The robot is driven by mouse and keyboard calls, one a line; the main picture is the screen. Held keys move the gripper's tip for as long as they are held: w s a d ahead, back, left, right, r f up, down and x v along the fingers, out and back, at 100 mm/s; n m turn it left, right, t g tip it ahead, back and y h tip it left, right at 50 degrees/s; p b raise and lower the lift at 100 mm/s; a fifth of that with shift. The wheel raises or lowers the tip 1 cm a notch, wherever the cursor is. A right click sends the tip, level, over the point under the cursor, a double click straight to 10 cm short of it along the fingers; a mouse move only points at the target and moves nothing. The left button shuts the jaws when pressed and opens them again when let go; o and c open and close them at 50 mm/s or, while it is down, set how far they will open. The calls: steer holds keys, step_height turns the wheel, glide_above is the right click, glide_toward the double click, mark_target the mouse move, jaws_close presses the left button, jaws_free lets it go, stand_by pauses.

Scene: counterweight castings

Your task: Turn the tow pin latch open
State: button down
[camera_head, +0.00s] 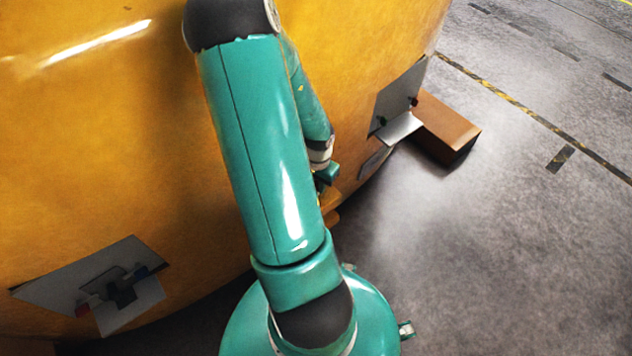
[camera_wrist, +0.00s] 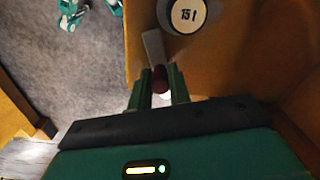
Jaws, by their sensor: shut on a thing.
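In the wrist view, a dark red knob (camera_wrist: 160,80) sits between the two fingers of my gripper (camera_wrist: 159,70), which is shut on it. A pale grey bar (camera_wrist: 153,46) rises just beyond the knob and looks like the lever of the tow pin latch. It stands roughly upright in the picture, tilted slightly left. Whether the knob and bar are joined is hard to see. In the head view my arm covers the latch, and only a small part of my gripper (camera_head: 326,177) shows beside the yellow casting (camera_head: 110,130).
Grey brackets stand on the casting at lower left (camera_head: 60,285) and right (camera_head: 397,100). A brown block (camera_head: 440,125) lies by the right bracket. The grey floor (camera_head: 520,230) at right is clear.

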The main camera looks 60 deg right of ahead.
steer(key=n, duration=0.2)
steer(key=s+n, duration=0.1)
steer(key=shift+s+n, duration=0.2)
steer(key=shift+n, duration=0.2)
steer(key=n, duration=0.2)
steer(key=s+n, duration=0.1)
steer(key=shift+d+n, duration=0.3)
steer(key=n, duration=0.1)
steer(key=s+n, duration=0.1)
steer(key=n, duration=0.1)
steer(key=shift+s+d+n, duration=0.1)
steer(key=shift+d+n, duration=0.2)
steer(key=shift+d, duration=0.05)
steer(key=shift+s+d+n, duration=0.15)
steer(key=shift+d+n, duration=0.1)
steer(key=shift+n, duration=0.5)
steer(key=shift+s+d+n, duration=0.1)
steer(key=shift+d+n, duration=0.15)
steer(key=shift+n, duration=0.5)
steer(key=c, duration=1.3)
jaws_free()
